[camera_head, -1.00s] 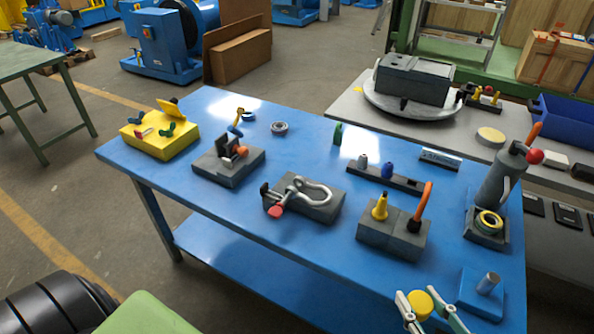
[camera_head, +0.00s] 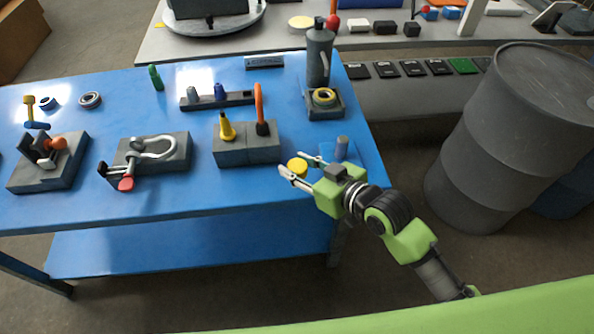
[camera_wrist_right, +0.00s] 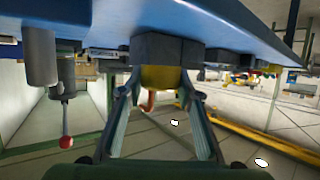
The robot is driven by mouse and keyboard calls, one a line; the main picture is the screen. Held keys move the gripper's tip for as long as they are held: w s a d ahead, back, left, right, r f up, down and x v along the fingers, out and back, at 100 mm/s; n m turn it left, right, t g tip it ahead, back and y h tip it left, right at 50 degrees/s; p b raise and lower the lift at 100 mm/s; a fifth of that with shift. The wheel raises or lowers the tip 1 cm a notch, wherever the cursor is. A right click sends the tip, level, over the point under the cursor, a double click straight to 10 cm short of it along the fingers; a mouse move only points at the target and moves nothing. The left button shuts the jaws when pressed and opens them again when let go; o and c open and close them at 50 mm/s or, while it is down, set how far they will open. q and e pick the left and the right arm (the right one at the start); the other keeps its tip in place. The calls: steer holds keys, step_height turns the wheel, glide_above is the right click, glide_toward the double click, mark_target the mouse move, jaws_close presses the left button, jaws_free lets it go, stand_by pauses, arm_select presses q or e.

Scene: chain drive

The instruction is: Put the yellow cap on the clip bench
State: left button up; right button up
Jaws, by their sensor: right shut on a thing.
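My right gripper (camera_head: 294,165) is shut on the yellow cap (camera_head: 297,167), a short round piece, near the front right corner of the blue bench (camera_head: 200,198). I cannot tell how high it holds the cap. In the right wrist view, which looks upside down, a yellow piece, seemingly the cap (camera_wrist_right: 160,78), sits between my fingertips (camera_wrist_right: 158,75). No label shows which thing is the clip bench. My left gripper is not in view.
Close by are a blue block with a grey peg (camera_head: 342,147) and a grey block with a yellow cone and orange handle (camera_head: 250,152). Further left are the shackle block (camera_head: 165,160) and a clamp block (camera_head: 62,168). A dark barrel (camera_head: 500,135) stands right of the bench.

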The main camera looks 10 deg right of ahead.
mark_target(298, 166)
steer(key=shift+w+d+f, duration=0.1)
steer(key=shift+w+f, duration=0.95)
steer(key=shift+f, duration=0.15)
steer(key=shift+w+f+p, duration=0.2)
steer(key=shift+f+p, duration=0.1)
steer(key=shift+f, duration=1.5)
steer(key=shift+f, duration=0.15)
steer(key=o, duration=1.1)
